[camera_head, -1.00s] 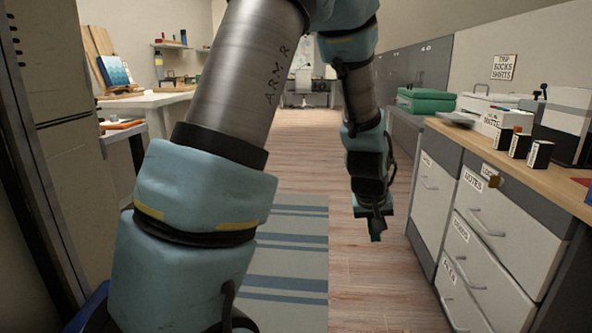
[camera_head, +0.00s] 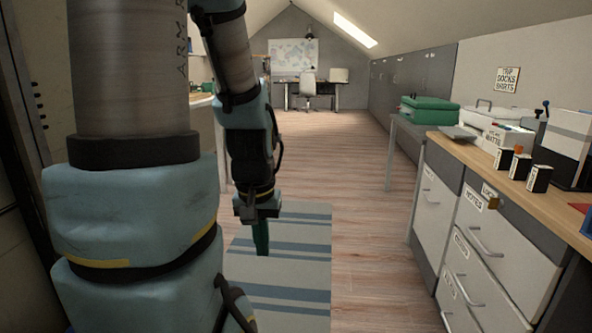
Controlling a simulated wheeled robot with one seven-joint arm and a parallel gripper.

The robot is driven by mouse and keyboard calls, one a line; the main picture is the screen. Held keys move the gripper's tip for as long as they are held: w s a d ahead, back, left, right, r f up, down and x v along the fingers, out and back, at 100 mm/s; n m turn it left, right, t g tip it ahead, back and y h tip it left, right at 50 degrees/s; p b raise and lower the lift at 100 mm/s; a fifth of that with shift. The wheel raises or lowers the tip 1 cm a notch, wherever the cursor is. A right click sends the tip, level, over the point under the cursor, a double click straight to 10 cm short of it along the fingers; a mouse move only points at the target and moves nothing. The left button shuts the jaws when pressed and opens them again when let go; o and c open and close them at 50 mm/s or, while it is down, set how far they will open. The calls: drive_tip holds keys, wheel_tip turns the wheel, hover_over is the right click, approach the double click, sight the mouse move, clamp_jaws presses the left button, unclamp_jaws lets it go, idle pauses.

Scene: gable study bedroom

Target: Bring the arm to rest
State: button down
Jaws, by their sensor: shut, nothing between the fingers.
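My arm fills the left of the head view, its thick lower links close to the camera. The forearm hangs down in front of it, and my gripper (camera_head: 261,237) points at the floor above the striped rug. The gripper's green fingers are together with nothing visible between them. It touches no furniture in this view. The arm hides part of the left side of the room.
A drawer cabinet (camera_head: 471,246) with a wooden top stands at the right, carrying small boxes and a white case. A green case (camera_head: 430,110) sits behind it. The striped rug (camera_head: 300,262) lies on open wooden floor (camera_head: 330,155). A desk and chair (camera_head: 308,88) are at the far end.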

wheel_tip(320, 180, up, 21)
drive_tip(key=p, duration=1.9)
drive_tip(key=shift+f, duration=0.2)
drive_tip(key=c, duration=1.5)
unclamp_jaws()
